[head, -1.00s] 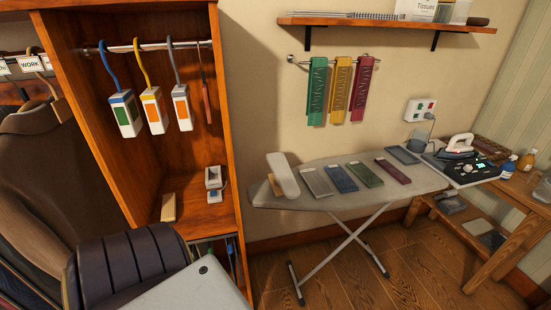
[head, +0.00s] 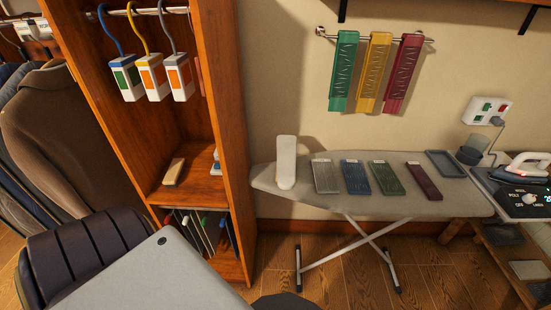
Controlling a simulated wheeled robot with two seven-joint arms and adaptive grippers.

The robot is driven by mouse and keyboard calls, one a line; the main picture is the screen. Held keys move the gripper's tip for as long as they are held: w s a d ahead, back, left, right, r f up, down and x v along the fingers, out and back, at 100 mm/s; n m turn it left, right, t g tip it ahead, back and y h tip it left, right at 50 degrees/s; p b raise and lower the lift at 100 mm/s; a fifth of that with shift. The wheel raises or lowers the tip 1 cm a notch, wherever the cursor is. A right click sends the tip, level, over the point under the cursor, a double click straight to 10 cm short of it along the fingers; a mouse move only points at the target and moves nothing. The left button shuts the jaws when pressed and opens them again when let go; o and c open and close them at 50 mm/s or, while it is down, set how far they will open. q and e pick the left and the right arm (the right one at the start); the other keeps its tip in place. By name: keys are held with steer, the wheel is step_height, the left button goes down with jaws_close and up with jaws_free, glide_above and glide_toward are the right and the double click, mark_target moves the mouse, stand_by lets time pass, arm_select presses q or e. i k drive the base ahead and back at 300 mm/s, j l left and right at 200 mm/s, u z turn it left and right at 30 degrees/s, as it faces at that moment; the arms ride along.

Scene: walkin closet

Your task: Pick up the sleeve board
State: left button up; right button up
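The sleeve board (head: 286,162) appears to be the pale, narrow, rounded padded piece at the left end of the grey ironing board (head: 455,203). It looks raised above the cover, and its base is mostly hidden from this angle. Neither of my grippers is in the head view, and nothing is seen touching the sleeve board.
A grey slab (head: 325,176), blue slab (head: 355,177), green slab (head: 386,178) and dark red slab (head: 424,181) lie right of it. An iron (head: 528,164) stands at the far right. The wooden wardrobe (head: 232,130) rises close on the left. A dark padded item (head: 85,250) is at lower left.

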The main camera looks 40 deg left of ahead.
mark_target(286, 146)
steer(key=i+l+u, duration=0.15)
steer(key=u, duration=0.15)
steer(key=i+l+u, duration=0.15)
steer(key=l+u, duration=0.15)
steer(key=i+l+u, duration=0.1)
steer(key=l+u, duration=0.2)
steer(key=i+l+u, duration=0.1)
steer(key=l+u, duration=0.4)
steer(key=l, duration=0.65)
